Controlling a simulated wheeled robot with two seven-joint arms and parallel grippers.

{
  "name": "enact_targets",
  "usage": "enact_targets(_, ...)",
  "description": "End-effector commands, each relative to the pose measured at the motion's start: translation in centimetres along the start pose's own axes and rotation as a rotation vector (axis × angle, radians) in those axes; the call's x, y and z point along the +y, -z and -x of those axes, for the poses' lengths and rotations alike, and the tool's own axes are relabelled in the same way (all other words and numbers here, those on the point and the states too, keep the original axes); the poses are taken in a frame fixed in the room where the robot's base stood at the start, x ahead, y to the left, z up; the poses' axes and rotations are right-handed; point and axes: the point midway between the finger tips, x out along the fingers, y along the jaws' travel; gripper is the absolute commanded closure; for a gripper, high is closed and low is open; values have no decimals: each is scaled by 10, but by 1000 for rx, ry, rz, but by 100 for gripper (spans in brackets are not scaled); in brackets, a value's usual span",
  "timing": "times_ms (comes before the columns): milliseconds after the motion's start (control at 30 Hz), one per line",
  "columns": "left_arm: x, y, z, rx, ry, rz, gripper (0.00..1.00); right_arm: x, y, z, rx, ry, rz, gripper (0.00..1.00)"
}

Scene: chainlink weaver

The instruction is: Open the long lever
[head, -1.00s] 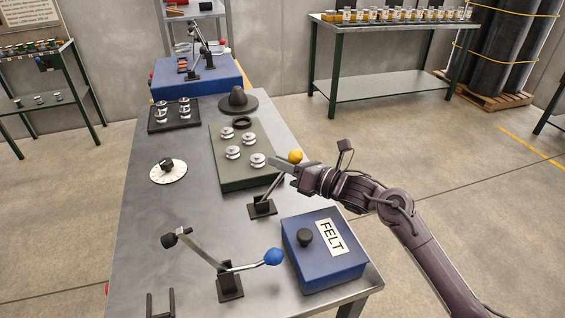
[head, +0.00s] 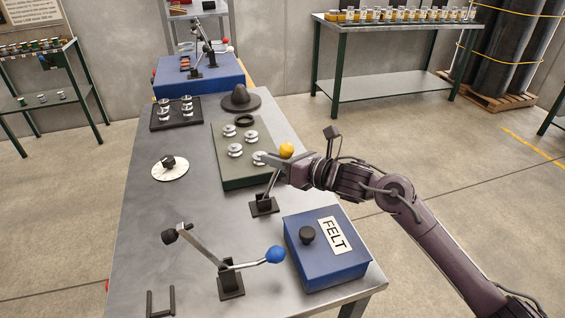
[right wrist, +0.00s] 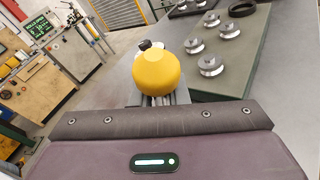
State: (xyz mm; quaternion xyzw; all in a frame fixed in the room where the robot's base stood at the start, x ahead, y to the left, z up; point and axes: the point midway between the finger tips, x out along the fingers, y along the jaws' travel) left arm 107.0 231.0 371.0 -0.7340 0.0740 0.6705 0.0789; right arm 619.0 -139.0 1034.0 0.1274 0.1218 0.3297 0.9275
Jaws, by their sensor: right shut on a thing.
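A lever with a yellow ball knob (head: 286,150) rises from a small black base (head: 264,206) at the table's right side. Its shaft leans up and to the right. My right gripper (head: 272,160) is shut on this lever just below the knob. In the right wrist view the yellow knob (right wrist: 157,72) stands up between the jaws, hiding most of the shaft. A second lever (head: 232,264) has a blue knob (head: 275,254) and a black end (head: 169,237); it stands nearer the front and nothing touches it. My left gripper is not in view.
A blue box marked FELT (head: 328,247) sits right of the second lever. A green tray of metal spools (head: 235,177) lies behind and left of the gripper. A forked black bracket (head: 160,302) is at the front. The table's left middle (head: 145,215) is mostly clear.

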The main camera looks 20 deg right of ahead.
Motion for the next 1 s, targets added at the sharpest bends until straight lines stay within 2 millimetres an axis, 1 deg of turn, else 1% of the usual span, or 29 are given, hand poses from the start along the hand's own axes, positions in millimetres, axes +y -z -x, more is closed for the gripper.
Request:
enact_targets(33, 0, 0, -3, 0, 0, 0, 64, 5, -6, -2, 12, 11, 43, 100)
enact_targets(367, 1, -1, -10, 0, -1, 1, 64, 35, -6, -25, 182, 106, 281, 100)
enact_targets(733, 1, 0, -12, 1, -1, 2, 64, 63, 8, -50, 370, 208, 542, 100)
enact_targets(1000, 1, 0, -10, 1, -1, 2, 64, 74, 20, -64, 476, 268, 686, 100)
